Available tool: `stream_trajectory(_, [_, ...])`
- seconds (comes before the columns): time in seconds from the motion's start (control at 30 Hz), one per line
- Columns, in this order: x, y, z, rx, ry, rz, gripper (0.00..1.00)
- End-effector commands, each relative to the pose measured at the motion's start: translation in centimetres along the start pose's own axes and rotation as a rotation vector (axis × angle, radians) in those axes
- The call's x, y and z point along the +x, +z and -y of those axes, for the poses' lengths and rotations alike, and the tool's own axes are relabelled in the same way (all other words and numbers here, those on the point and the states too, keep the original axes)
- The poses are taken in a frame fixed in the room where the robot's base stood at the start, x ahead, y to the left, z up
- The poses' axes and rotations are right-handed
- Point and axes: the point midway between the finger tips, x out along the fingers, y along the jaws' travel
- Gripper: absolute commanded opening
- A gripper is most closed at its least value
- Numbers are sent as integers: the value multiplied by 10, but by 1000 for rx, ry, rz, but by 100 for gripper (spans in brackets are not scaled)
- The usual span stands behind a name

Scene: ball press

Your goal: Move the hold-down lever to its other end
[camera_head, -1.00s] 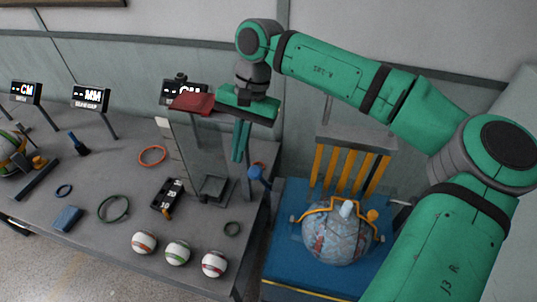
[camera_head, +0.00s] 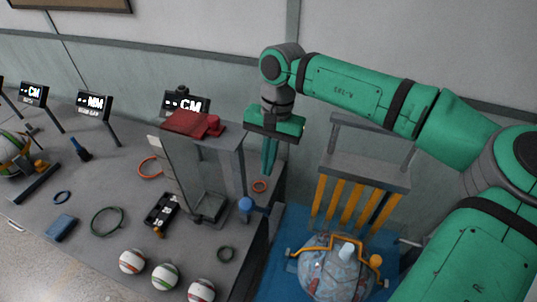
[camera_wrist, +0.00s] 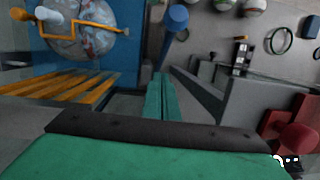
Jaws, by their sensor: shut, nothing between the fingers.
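A lever with a blue knob (camera_head: 246,204) stands at the table's right edge, beside the clear-sided press (camera_head: 205,165). I take it for the hold-down lever; no label shows. The knob also appears at the top of the wrist view (camera_wrist: 178,15), with a dark arm below it. My gripper (camera_head: 268,172) is shut and empty, pointing down behind and to the right of the press, apart from the knob. Its green fingers also show in the wrist view (camera_wrist: 160,78). A bluish patterned ball (camera_head: 335,270) with an orange bar and white knob sits on the blue surface at right.
A red block (camera_head: 192,123) sits on the press top. An upright frame with orange slats (camera_head: 350,200) stands right of my gripper. Several striped balls (camera_head: 165,276), rings and lit display signs (camera_head: 94,104) occupy the grey table. A wall is behind.

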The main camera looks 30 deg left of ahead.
Motion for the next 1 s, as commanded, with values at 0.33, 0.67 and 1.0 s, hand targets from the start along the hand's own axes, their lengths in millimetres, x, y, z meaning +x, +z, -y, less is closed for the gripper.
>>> stream_trajectory(0.33, [57,11,2,-3,1,0,0])
stream_trajectory(0.67, [72,31,7,-2,1,-1,0])
stream_trajectory(1.0, [72,31,7,0,0,-1,0])
